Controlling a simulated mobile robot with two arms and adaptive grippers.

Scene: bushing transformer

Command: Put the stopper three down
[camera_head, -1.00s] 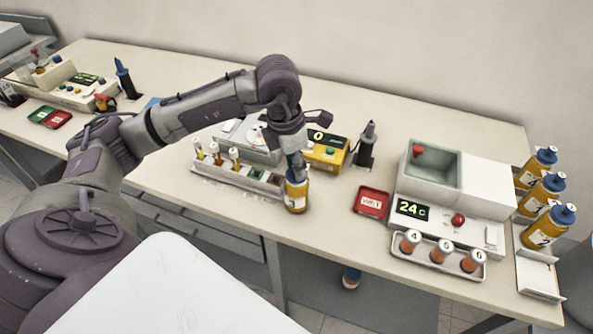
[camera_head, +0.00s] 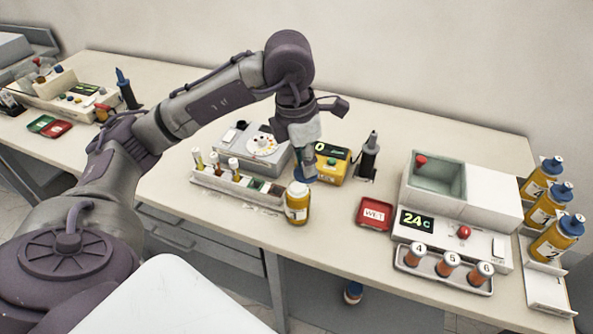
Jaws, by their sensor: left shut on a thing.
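My left gripper (camera_head: 303,166) is shut on a blue stopper (camera_head: 305,176) and holds it just behind and to the right of the yellow bottle (camera_head: 297,205). The bottle stands upright on the bench with its pale top uncovered. The stopper appears close to the bench top, but I cannot tell whether it touches it. The fingertips are small and partly hidden, and no number on the stopper can be read. My right gripper is not in view.
A tube rack (camera_head: 232,190) stands left of the bottle. A yellow display box (camera_head: 332,164) and a black stand (camera_head: 369,160) are close behind. Capped bottles (camera_head: 550,210) stand far right.

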